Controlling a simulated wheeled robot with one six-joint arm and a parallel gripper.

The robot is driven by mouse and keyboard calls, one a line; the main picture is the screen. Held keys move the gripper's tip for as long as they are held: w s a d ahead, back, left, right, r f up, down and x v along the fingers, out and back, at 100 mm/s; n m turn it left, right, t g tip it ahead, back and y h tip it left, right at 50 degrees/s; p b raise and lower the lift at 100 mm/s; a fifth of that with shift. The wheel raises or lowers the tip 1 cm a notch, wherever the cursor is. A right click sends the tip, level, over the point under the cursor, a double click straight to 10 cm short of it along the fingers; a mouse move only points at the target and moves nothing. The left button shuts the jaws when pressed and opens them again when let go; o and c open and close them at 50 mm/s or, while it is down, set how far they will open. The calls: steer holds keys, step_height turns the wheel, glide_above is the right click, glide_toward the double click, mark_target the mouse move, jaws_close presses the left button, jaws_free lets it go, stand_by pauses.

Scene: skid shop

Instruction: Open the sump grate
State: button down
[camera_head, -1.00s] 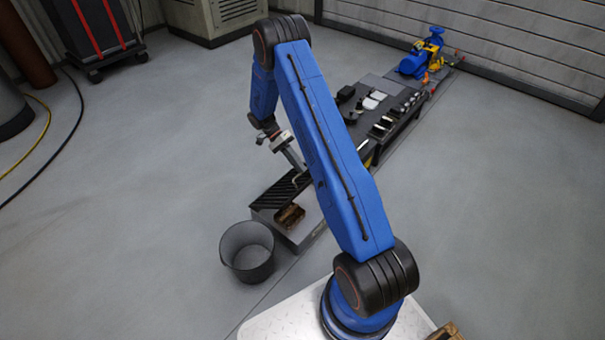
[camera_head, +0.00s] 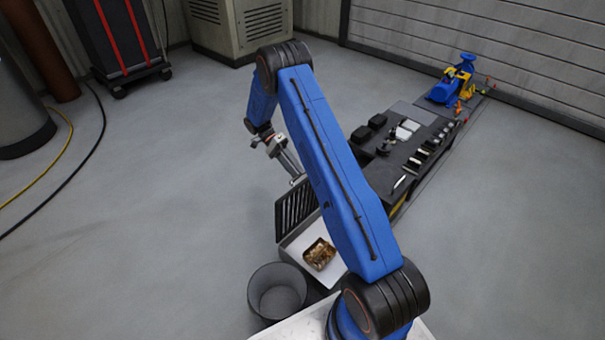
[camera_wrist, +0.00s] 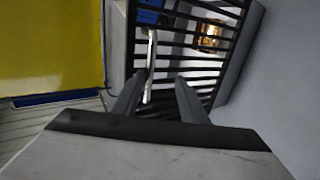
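The sump grate (camera_head: 296,208), a black slatted panel, stands tilted steeply up at the left side of the pale sump box (camera_head: 327,277). In the wrist view the grate (camera_wrist: 205,52) fills the upper middle, with a thin pale handle bar (camera_wrist: 151,62) along it. My gripper (camera_head: 298,180) is at the grate's upper edge. In the wrist view its two fingers (camera_wrist: 158,78) are spread apart. The handle shows between them, nearer the left finger, with a clear gap to the right finger. Whether the left finger touches it cannot be told.
A brown clump of debris (camera_head: 319,254) lies in the box's opening. A grey bucket (camera_head: 277,293) stands at its front left. A dark bench with tools (camera_head: 385,175) lies behind my arm, with a blue and yellow pump (camera_head: 455,82) beyond.

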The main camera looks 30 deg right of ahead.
steer(key=c, duration=2.5)
jaws_free()
steer(key=w, duration=0.1)
steer(key=w+a+f, duration=0.1)
steer(key=w+f, duration=0.1)
steer(key=shift+w+a+f, duration=0.25)
steer(key=shift+w, duration=0.15)
steer(key=shift+o, duration=0.6)
steer(key=shift+w+a+f+g, duration=0.2)
steer(key=shift+w+f+g, duration=0.1)
steer(key=shift+w, duration=0.2)
steer(key=shift+w+a+f+g, duration=0.2)
steer(key=shift+w+g, duration=0.1)
steer(key=shift+w, duration=0.15)
steer(key=shift+w+f+h, duration=0.1)
steer(key=shift+w+h, duration=0.05)
steer(key=shift+h, duration=0.15)
jaws_close()
steer(key=o, duration=0.6)
jaws_free()
steer(key=shift+w+f, duration=0.1)
steer(key=shift+c, duration=0.2)
steer(key=shift+w+r, duration=0.15)
steer(key=shift+r, duration=0.1)
steer(key=v, duration=0.7)
steer(key=shift+w, duration=0.25)
